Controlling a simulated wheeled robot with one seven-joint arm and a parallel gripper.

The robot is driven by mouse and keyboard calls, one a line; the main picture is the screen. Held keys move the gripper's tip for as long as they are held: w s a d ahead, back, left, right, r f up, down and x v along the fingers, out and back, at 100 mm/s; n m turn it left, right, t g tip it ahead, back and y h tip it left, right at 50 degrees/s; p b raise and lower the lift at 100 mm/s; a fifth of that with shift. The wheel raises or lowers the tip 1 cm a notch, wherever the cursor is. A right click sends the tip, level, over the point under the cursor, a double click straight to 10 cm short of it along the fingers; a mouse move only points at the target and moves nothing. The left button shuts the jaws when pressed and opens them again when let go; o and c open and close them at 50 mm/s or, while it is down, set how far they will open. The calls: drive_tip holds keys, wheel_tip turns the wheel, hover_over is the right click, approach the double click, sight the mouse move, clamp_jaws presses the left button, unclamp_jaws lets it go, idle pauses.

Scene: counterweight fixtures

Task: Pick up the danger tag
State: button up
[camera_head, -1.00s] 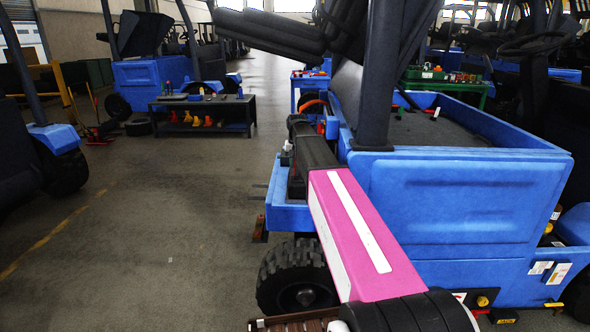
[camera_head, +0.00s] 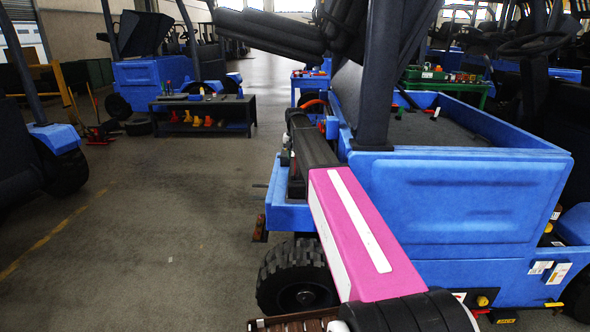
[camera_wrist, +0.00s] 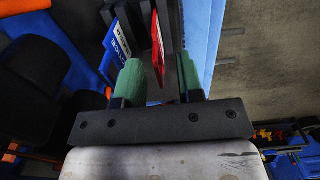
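A thin red tag with a pale edge, seen nearly edge-on, hangs in the top middle of the wrist view; I take it for the danger tag (camera_wrist: 159,50). Its lettering cannot be read. My gripper (camera_wrist: 160,78) has two green fingertips held apart. The tag's lower end reaches into the gap between them, with space visible on both sides. A blue and white notice tag (camera_wrist: 117,42) hangs just left of the red one. In the head view, the far end of my arm is beside the blue vehicle, and the danger tag cannot be made out.
The blue vehicle (camera_head: 455,195) with a dark tyre (camera_head: 297,275) stands close by my arm. A low black table (camera_head: 203,112) with several orange items stands further back. A green workbench (camera_head: 445,80) is behind the vehicle.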

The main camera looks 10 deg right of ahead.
wheel_tip(320, 180, down, 4)
drive_tip(key=shift+d+f, duration=0.1)
drive_tip(key=shift+f, duration=0.15)
clamp_jaws()
drive_tip(key=shift+r, duration=0.15)
drive_tip(key=shift+r, duration=0.5)
drive_tip(key=r, duration=0.3)
drive_tip(key=shift+s+a+r, duration=0.2)
drive_tip(key=shift+s+a, duration=0.05)
drive_tip(key=shift+s, duration=0.05)
drive_tip(key=s+a+r, duration=0.6)
drive_tip(key=s+a, duration=0.1)
drive_tip(key=s, duration=0.1)
drive_tip(key=shift+r, duration=0.2)
